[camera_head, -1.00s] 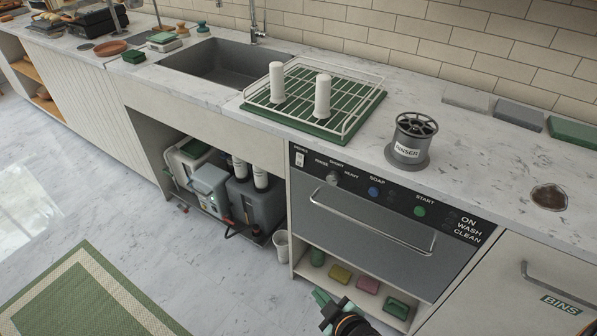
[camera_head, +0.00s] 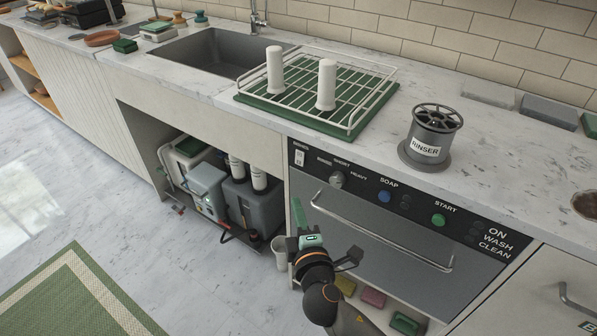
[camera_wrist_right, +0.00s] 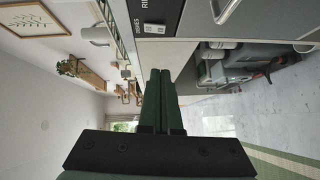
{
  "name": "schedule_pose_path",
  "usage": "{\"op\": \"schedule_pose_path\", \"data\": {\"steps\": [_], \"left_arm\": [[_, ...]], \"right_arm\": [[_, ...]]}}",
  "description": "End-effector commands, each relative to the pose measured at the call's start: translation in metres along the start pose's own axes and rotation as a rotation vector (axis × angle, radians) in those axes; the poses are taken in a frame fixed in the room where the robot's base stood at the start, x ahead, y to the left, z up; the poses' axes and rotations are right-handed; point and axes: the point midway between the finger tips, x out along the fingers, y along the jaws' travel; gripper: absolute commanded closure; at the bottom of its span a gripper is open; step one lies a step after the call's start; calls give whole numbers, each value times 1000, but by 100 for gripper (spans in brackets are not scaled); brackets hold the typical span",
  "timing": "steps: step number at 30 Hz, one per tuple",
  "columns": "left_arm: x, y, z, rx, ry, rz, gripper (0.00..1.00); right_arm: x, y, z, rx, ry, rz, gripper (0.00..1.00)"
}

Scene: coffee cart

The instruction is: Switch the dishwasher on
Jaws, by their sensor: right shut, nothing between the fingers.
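The dishwasher (camera_head: 372,238) is built in under the counter, with its door shut and a long handle on it. Its black panel carries a white rocker switch (camera_head: 299,158) at the far left, a dial (camera_head: 337,179), a blue soap button (camera_head: 385,197) and a green start button (camera_head: 438,220). The lamps beside ON, WASH and CLEAN look dark. My right gripper (camera_head: 299,215) is shut and empty, in front of the dishwasher's left edge and below the switch. In the right wrist view its green fingers (camera_wrist_right: 160,85) are together, with the switch (camera_wrist_right: 153,28) beyond them, apart. My left gripper is not in view.
A rinser (camera_head: 432,138) and a green rack mat (camera_head: 246,101) with a wire rack stand on the counter above. Left of the dishwasher is an open bay with tanks (camera_head: 248,202).

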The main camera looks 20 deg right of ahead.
Motion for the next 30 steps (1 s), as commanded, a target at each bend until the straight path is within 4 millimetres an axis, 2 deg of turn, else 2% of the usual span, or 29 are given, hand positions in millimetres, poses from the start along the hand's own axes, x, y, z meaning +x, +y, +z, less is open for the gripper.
{"op": "schedule_pose_path", "data": {"steps": [4, 8, 21, 24, 30], "left_arm": [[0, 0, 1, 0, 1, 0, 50], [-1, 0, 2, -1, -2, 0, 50], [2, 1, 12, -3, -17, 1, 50], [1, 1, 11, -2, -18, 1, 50], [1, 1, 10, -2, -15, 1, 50]], "right_arm": [[5, 0, 0, 1, 0, 0, 100], [21, 1, 0, 0, 1, 2, 100], [104, 0, 0, 1, -1, 1, 100], [114, 0, 14, -2, -1, -1, 100], [126, -1, 27, 1, 0, -2, 100]]}}
